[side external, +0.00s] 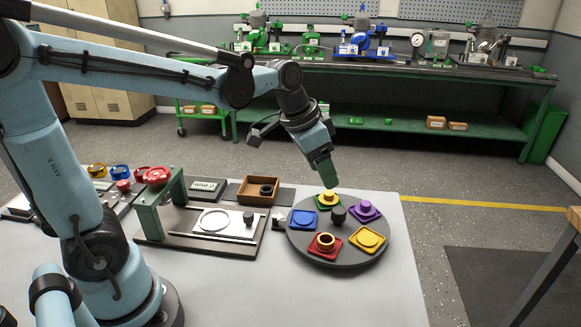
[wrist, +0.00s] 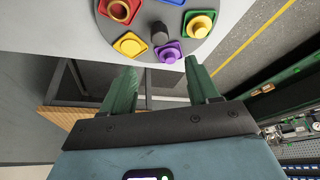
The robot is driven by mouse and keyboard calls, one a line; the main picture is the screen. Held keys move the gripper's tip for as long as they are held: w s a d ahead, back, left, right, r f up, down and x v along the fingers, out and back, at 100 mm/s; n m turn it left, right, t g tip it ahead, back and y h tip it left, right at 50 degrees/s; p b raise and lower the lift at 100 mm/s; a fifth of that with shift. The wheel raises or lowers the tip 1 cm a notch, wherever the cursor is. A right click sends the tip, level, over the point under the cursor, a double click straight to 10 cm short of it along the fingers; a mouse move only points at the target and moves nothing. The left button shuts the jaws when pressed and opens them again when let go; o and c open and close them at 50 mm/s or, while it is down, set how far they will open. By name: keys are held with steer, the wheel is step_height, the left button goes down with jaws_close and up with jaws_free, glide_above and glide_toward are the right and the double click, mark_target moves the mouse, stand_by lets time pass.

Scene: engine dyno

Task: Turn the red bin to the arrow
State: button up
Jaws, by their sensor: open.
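The red bin (side external: 313,247) sits at the near side of a round dark turntable (side external: 300,262) and holds a gold ring-shaped part. In the wrist view the red bin (wrist: 122,12) is at the top left. A dark knob (side external: 339,214) stands at the turntable's centre and also shows in the wrist view (wrist: 159,33). My gripper (side external: 325,180) is open and empty above the far side of the turntable, apart from the knob; its two green fingers (wrist: 160,80) are spread.
Blue (side external: 331,221), green (side external: 320,200), purple (side external: 366,211) and yellow (side external: 367,239) bins share the turntable. To its left are a plate with a green frame (side external: 147,222) and a brown tray (side external: 244,191). The grey tabletop is clear in front.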

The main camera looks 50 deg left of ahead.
mark_target(339, 210)
steer(key=x, duration=1.1)
steer(key=shift+w+d+f, duration=0.1)
steer(key=shift+w+f, duration=0.05)
steer(key=shift+f, duration=0.15)
steer(key=shift+c, duration=0.2)
jaws_close()
